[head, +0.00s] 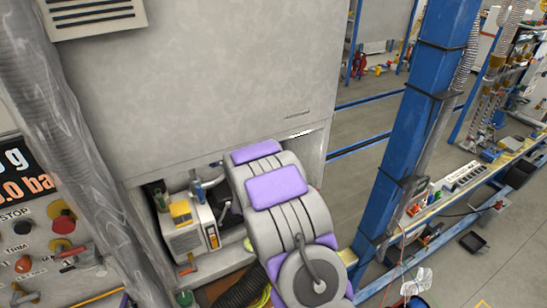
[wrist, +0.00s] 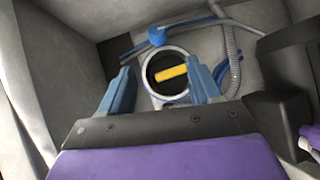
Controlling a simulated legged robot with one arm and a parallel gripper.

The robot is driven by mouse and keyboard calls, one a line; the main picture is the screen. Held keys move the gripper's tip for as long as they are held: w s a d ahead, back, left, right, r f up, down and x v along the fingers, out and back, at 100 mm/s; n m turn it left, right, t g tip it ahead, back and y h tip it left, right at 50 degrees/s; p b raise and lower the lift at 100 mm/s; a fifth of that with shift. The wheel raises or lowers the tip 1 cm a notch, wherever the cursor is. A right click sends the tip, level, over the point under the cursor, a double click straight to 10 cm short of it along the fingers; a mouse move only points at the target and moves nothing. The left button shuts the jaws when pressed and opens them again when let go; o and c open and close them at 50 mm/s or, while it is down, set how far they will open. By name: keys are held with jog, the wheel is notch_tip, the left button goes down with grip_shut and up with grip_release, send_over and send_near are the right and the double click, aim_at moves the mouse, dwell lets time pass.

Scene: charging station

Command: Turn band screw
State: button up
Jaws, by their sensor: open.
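In the wrist view a yellow bar (wrist: 171,74) lies across the dark opening of a round pale ring (wrist: 150,58); it looks like the screw's handle, but no label confirms this. My gripper (wrist: 158,66) is open, its two blue-grey fingers spread wide. The left finger stands left of the ring. The right finger overlaps the ring's right side in the picture and hides part of it. The gap between fingers and bar cannot be judged, and nothing is held. In the head view my arm reaches toward the recess and hides my gripper and the yellow bar.
In the wrist view a blue fitting (wrist: 157,37) on a pipe and a ribbed hose (wrist: 232,55) lie beyond the ring, within grey walls. In the head view a grey cabinet (head: 200,80) stands above the recess, a white box (head: 190,232) sits inside, and a blue post (head: 415,120) stands right.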

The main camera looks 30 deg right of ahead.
jog(key=shift+s+a, duration=0.35)
jog(key=shift+s, duration=0.05)
jog(key=shift+r, duration=0.1)
jog(key=s+a+r+m+g+y+b, duration=0.1)
jog(key=s+a+m+g+y, duration=0.15)
jog(key=s+a+y, duration=0.55)
jog(key=s+a+r+m+g+y+b, duration=0.1)
jog(key=s+a+m+g+b, duration=0.3)
jog(key=a, duration=0.8)
jog(key=s+a+r+g, duration=0.1)
jog(key=s+a+g, duration=0.1)
jog(key=s, duration=0.9)
jog(key=s+a+r+m+g, duration=0.1)
jog(key=s+g, duration=0.2)
jog(key=s, duration=0.9)
jog(key=s+a+r+m+g+y, duration=0.1)
jog(key=s+a+g, duration=0.1)
jog(key=s, duration=1)
jog(key=shift+s+a+r, duration=0.2)
jog(key=shift+a, duration=0.15)
jog(key=shift+m+g, duration=0.25)
